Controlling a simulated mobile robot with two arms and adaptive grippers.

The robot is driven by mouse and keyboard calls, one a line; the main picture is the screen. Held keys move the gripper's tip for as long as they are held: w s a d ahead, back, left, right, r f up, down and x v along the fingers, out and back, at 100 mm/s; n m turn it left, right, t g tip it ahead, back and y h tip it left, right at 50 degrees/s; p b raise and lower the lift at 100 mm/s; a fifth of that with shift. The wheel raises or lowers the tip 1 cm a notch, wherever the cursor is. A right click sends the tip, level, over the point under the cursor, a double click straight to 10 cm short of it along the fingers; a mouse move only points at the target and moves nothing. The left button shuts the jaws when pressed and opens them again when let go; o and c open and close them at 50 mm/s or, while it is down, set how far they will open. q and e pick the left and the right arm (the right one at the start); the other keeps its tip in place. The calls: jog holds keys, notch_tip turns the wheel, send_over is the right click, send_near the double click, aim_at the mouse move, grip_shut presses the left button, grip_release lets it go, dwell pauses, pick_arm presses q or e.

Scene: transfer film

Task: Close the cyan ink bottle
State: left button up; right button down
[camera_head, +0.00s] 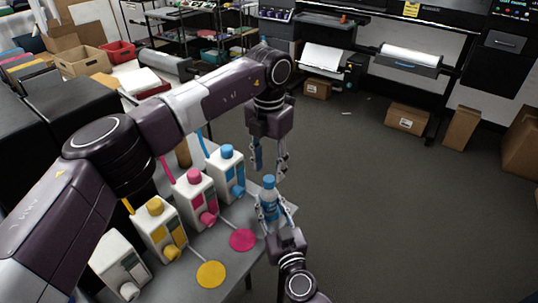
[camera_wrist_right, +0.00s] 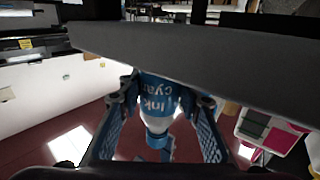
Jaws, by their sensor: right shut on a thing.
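The cyan ink bottle (camera_head: 268,194) stands about upright between the fingers of my right gripper (camera_head: 267,212), near the table's right edge. Its "Ink cyan" label (camera_wrist_right: 160,97) and pale neck show upside down in the right wrist view. A blue cap (camera_head: 268,181) shows at its top and also in the wrist view (camera_wrist_right: 158,141); whether it is fully tightened I cannot tell. My right gripper (camera_wrist_right: 160,112) is shut on the bottle's body. My left gripper (camera_head: 270,170) points down just above the cap, fingers apart, with nothing visible between them.
On the grey table (camera_head: 233,264) stand white ink cartons with cyan (camera_head: 227,172), magenta (camera_head: 195,190) and yellow (camera_head: 158,225) caps, left of the bottle. A magenta disc (camera_head: 243,240) and a yellow disc (camera_head: 211,274) lie in front. Open floor is to the right.

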aim_at(269, 178)
pick_arm(q)
jog(key=shift+f, duration=1.8)
jog(key=shift+c, duration=0.7)
grip_shut()
jog(key=shift+o, duration=1.1)
grip_release()
notch_tip(269, 178, up, 12)
